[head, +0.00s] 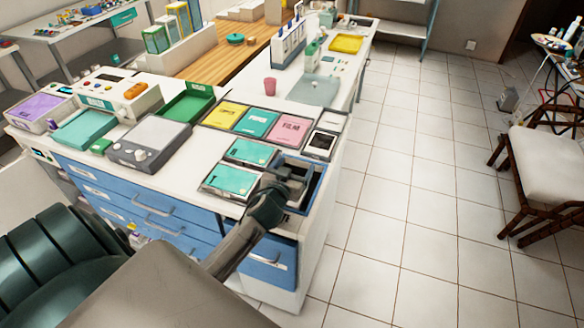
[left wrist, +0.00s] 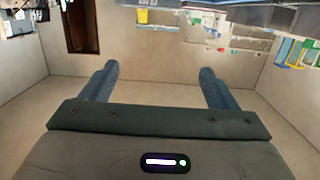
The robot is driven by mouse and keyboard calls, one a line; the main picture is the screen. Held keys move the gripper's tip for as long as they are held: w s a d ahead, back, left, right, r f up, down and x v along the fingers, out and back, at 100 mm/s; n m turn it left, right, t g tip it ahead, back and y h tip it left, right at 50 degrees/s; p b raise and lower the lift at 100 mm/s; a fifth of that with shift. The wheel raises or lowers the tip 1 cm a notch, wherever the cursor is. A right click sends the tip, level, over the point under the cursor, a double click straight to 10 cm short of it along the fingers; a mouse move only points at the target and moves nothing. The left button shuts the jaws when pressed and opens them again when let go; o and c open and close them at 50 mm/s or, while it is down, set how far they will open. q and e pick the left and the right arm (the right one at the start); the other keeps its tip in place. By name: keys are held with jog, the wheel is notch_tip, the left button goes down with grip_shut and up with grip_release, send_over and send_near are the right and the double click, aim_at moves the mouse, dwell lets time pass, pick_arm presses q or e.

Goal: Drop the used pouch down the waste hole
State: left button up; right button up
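I cannot pick out a used pouch in either view; whether one lies inside the opening is hidden. My right gripper is not in view.
Two teal panels, one at the back (head: 251,151) and one in front (head: 231,181), lie left of the opening. Behind are yellow, teal and pink trays (head: 288,128) and a small screen device (head: 320,145). A grey box (head: 149,143) stands left. Tiled floor is clear right of the counter.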

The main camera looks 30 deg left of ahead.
pick_arm(q)
jog(key=shift+g, duration=0.5)
jog(key=f, duration=0.1)
jog(key=s+f, duration=0.1)
jog(key=f, duration=0.2)
jog(key=shift+s+f, duration=0.25)
jog(key=shift+f, duration=0.05)
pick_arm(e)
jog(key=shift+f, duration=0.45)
pick_arm(q)
jog(key=shift+s+d+f+b, duration=0.1)
jog(key=shift+s+b, duration=0.2)
jog(key=shift+b, duration=0.3)
jog(key=shift+t, duration=0.4)
jog(key=s+r+b, duration=0.1)
jog(key=s, duration=0.1)
jog(key=s+d+r, duration=0.1)
jog(key=s+r, duration=0.1)
jog(key=s, duration=0.1)
jog(key=s+d+r+b, duration=0.1)
jog(key=s+r, duration=0.1)
jog(key=shift+s+b, duration=0.3)
jog(key=shift+s, duration=0.1)
jog(key=shift+s+d+r, duration=0.1)
jog(key=shift+s+r, duration=0.25)
jog(key=shift+r, duration=0.2)
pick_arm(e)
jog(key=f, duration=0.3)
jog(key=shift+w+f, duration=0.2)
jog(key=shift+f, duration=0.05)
